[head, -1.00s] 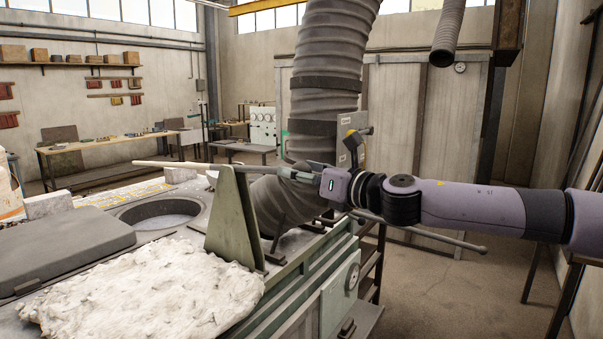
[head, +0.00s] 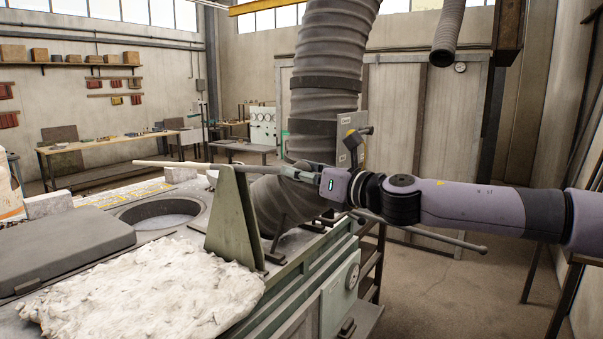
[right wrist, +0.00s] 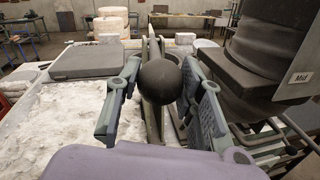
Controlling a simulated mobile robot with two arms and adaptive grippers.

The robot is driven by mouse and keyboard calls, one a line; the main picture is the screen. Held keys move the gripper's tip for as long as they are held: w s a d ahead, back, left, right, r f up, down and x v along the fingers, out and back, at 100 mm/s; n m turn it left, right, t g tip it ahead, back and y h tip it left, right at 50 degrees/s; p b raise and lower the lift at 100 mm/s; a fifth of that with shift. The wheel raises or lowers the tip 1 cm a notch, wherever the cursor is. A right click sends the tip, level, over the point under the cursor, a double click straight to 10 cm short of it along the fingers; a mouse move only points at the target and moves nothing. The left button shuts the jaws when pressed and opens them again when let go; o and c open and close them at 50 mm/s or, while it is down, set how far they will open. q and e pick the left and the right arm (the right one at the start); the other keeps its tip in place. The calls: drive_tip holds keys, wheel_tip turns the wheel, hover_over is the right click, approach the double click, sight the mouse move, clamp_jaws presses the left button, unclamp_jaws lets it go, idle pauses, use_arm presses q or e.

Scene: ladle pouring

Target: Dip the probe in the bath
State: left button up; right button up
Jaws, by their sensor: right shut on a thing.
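The probe (head: 172,163) is a long thin rod with a pale front end. It lies nearly level above the bench, its tip up and left beyond the bath. My right gripper (head: 285,171) is shut on the rod, just right of an upright grey-green bracket (head: 232,215). In the right wrist view a dark ball (right wrist: 160,80) covers much of the space between the fingers. The bath (head: 165,220) is a round opening with a grey surface inside. My left gripper is not in view.
A dark flat lid (head: 65,245) lies left of the bath. A white fibrous blanket (head: 140,295) covers the near bench top. A thick ribbed duct (head: 325,75) stands behind my gripper. Open floor (head: 450,300) lies right of the bench.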

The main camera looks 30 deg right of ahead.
clamp_jaws()
drive_tip(key=r+p, duration=0.1)
drive_tip(key=r, duration=0.1)
drive_tip(key=w+r, duration=0.1)
drive_tip(key=r, duration=0.2)
drive_tip(key=shift+r+p, duration=0.2)
drive_tip(key=shift+p, duration=0.15)
drive_tip(key=w+r, duration=0.2)
drive_tip(key=r, duration=0.1)
drive_tip(key=w+a+r, duration=0.1)
drive_tip(key=r, duration=0.1)
drive_tip(key=shift+p, duration=0.35)
drive_tip(key=shift+s+r, duration=0.1)
drive_tip(key=o, duration=0.7)
unclamp_jaws()
drive_tip(key=o, duration=0.5)
drive_tip(key=shift+c, duration=0.2)
